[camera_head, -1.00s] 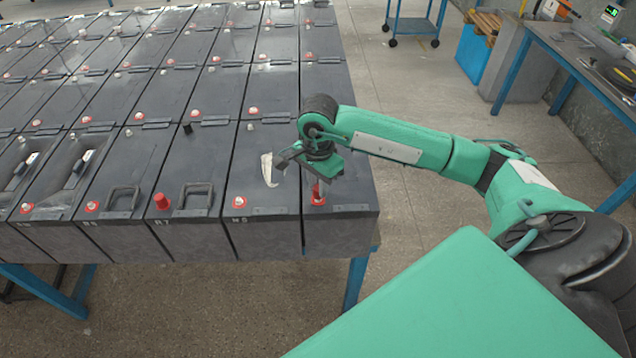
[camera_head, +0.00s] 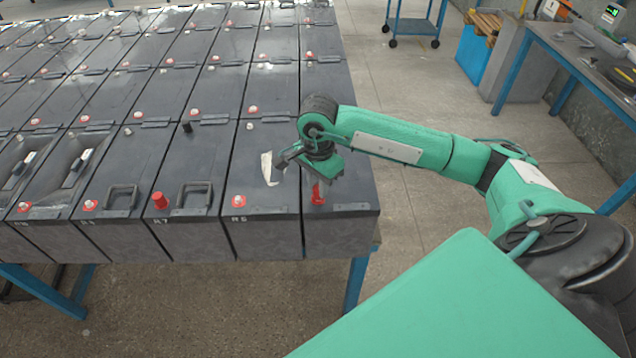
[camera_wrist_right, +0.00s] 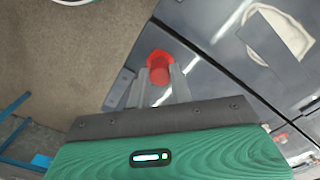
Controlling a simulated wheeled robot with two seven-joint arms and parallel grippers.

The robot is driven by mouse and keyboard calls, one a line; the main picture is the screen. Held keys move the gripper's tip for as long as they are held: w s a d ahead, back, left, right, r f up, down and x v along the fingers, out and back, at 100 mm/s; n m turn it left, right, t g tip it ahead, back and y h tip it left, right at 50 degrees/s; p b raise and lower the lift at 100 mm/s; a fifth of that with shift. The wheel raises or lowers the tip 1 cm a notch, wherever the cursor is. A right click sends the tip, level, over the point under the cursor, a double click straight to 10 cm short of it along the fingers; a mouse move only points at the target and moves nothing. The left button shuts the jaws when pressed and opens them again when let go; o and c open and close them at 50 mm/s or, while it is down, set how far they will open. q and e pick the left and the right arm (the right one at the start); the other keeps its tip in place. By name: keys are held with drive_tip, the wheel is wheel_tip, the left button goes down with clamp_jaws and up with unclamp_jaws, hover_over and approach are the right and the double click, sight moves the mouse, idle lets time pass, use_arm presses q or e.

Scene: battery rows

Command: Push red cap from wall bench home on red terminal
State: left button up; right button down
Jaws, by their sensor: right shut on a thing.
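My right gripper (camera_head: 318,178) reaches down over the near corner of the battery at the right end of the front row. In the right wrist view its two fingers (camera_wrist_right: 160,82) are shut on the red cap (camera_wrist_right: 160,62). The red cap also shows in the head view (camera_head: 318,194), upright below the gripper, at the spot of that battery's red terminal. The terminal under the cap is hidden, so I cannot tell whether the cap is fully seated. My left gripper is not in view.
The battery to the left has a bare red-ringed terminal (camera_head: 239,201) and a pale torn patch (camera_head: 268,168). Another red cap (camera_head: 160,201) stands on a battery farther left. The wall bench (camera_head: 580,62) is at the upper right.

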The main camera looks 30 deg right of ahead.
drive_tip(key=shift+f+b, duration=0.4)
idle(0.5)
drive_tip(key=c, duration=0.7)
unclamp_jaws()
drive_tip(key=shift+r, duration=0.15)
drive_tip(key=shift+r+p, duration=1.3)
drive_tip(key=shift+r, duration=2.1)
